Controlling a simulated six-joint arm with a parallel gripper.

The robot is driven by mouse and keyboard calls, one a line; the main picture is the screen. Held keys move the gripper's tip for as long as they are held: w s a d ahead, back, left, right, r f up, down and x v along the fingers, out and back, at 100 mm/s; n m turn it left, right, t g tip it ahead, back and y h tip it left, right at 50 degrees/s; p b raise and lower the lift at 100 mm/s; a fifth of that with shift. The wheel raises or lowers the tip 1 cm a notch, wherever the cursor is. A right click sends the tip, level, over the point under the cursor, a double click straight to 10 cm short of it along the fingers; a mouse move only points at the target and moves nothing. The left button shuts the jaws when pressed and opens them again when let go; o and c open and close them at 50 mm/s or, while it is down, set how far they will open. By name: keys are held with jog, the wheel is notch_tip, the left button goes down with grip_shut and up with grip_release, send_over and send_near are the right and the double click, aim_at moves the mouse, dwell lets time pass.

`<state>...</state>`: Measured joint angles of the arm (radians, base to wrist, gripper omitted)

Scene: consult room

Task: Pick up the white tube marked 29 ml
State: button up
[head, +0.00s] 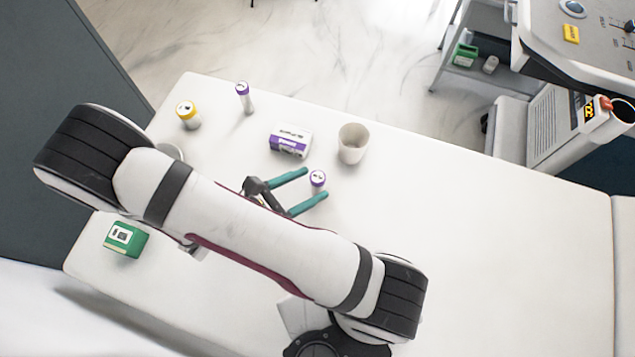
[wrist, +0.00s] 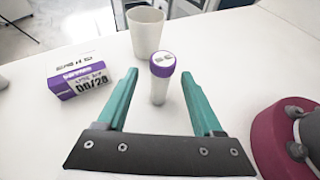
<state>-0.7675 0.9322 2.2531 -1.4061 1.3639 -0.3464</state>
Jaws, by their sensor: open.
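A white tube with a purple cap (head: 317,181) stands upright on the white table. It also shows in the wrist view (wrist: 161,82); the mark on its cap is too small to read. My gripper (head: 314,184) is open, its two teal fingers on either side of this tube, with gaps visible in the wrist view (wrist: 159,76). A slimmer white tube with a purple cap (head: 246,100) and a white tube with a yellow cap (head: 189,117) stand farther back left. I cannot read 29 ml on any of them.
A white cup (head: 353,144) stands just beyond the tube. A purple and white box (head: 290,141) lies to its left. A green box (head: 125,239) is at the front left. A round white item (head: 172,151) is partly hidden by my arm. The table's right (head: 490,250) is clear.

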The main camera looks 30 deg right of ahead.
aim_at(313, 185)
jog(key=x, duration=0.3)
jog(key=shift+s+d, duration=0.1)
jog(key=shift+s, duration=0.05)
grip_shut()
